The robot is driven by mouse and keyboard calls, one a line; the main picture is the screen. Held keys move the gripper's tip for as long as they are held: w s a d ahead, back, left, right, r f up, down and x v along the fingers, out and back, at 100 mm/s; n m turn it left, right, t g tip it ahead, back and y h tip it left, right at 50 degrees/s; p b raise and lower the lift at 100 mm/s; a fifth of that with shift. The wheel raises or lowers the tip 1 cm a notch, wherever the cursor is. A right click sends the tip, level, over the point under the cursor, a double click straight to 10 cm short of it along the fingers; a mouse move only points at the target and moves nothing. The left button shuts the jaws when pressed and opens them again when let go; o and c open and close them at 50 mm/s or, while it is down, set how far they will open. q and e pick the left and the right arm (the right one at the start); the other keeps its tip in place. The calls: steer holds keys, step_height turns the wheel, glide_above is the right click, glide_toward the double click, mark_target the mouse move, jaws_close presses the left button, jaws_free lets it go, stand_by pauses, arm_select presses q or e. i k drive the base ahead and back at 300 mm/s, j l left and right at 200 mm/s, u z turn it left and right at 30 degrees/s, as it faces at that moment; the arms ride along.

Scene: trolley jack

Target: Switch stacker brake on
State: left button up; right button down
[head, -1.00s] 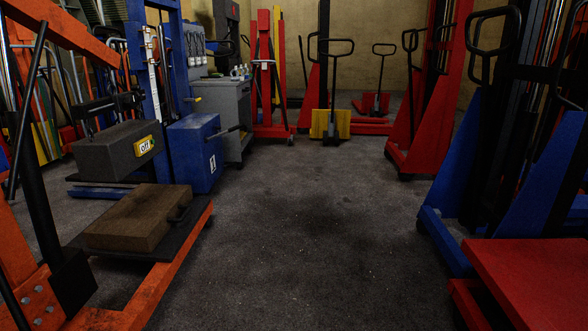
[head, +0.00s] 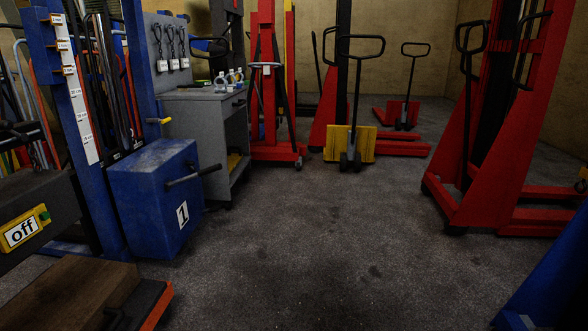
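A blue stacker (head: 150,195) stands at the left in the head view, with a "1" label on its box and a black handle (head: 192,176) sticking out to the right. I cannot tell which part is the stacker brake. Neither of my grippers is in view.
A grey cabinet (head: 222,140) with bottles on top stands behind the blue stacker. Red stackers (head: 495,130) stand at the right and back. A yellow-fronted pallet truck (head: 350,142) is at the back centre. An orange frame with a brown block (head: 70,295) is at lower left. The middle floor is clear.

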mark_target(213, 208)
steer(key=i+u, duration=0.2)
steer(key=i, duration=0.9)
steer(key=i+u, duration=0.2)
steer(key=i, duration=0.9)
steer(key=i+u, duration=0.2)
steer(key=i, duration=0.3)
steer(key=i+l+u, duration=0.2)
steer(key=i, duration=0.35)
steer(key=i+j+u, duration=0.1)
steer(key=i+u, duration=0.8)
steer(key=k+l, duration=0.05)
